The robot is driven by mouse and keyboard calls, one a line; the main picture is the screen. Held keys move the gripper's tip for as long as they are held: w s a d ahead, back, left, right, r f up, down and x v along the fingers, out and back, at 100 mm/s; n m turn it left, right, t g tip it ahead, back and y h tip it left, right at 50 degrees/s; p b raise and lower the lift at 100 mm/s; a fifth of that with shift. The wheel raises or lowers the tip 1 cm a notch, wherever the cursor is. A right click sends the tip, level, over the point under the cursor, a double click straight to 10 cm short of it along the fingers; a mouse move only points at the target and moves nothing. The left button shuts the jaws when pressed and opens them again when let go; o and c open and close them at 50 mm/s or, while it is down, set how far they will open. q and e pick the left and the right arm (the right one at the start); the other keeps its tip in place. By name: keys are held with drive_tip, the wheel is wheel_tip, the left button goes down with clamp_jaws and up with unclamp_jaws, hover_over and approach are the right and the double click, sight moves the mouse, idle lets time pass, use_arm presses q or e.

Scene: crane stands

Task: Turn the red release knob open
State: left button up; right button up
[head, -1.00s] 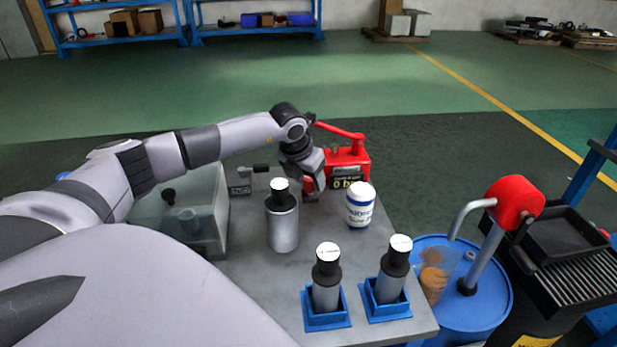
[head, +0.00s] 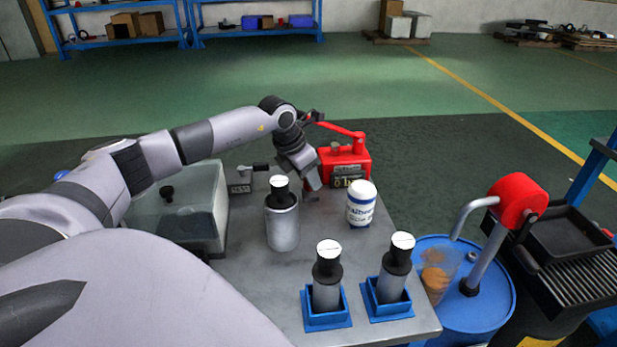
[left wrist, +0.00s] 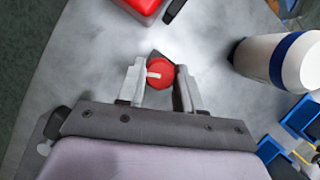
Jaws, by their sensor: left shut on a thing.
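The red release knob (left wrist: 159,72) shows in the left wrist view as a small round cap with a white mark that runs toward the left of that picture. My left gripper (left wrist: 160,86) has one pale finger on each side of the knob and is shut on it. In the head view my left gripper (head: 314,183) points down at the tabletop in front of the red hand pump (head: 343,160), which has a lever and a dark display. The knob is hidden there behind the gripper. My right gripper is in neither view.
A white bottle with blue bands (head: 361,205) stands close right of the gripper. A metal cylinder with a black top (head: 283,225) stands in front. Two black-topped cylinders sit in blue holders (head: 327,320) near the front edge. A clear box (head: 205,215) is at left.

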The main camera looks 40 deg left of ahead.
use_arm(q)
drive_tip(key=shift+r, duration=0.1)
drive_tip(key=o, duration=1)
drive_tip(key=shift+o, duration=0.2)
drive_tip(key=v, duration=0.7)
